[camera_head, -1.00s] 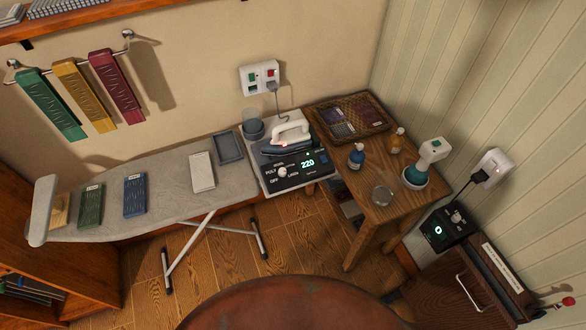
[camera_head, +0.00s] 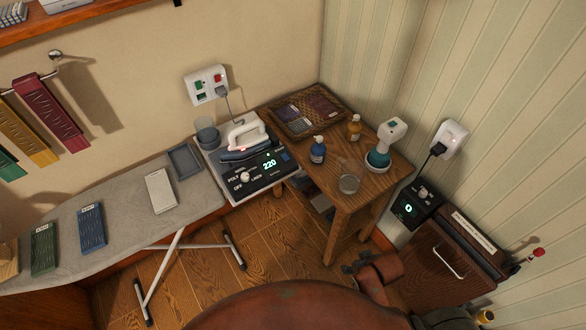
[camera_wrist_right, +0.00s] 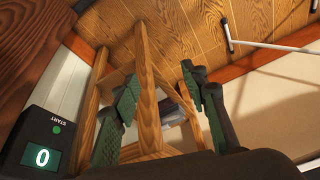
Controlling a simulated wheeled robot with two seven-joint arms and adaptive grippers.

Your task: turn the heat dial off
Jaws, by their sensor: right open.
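The heat dial (camera_head: 245,176) is a small white knob on the dark front panel of the ironing station (camera_head: 258,182). Labels reading OFF, POLY and LINEN surround it; its exact pointer direction is too small to tell. The white and blue iron (camera_head: 243,137) rests on the station above the panel. My left gripper is not in view.
A wooden side table (camera_head: 375,180) right of the station holds a blue bottle (camera_head: 318,149), an amber bottle (camera_head: 354,127), a glass (camera_head: 349,184) and a spray bottle (camera_head: 380,160). A black box (camera_head: 415,204) showing 0 stands at right. The ironing board (camera_head: 120,215) extends left.

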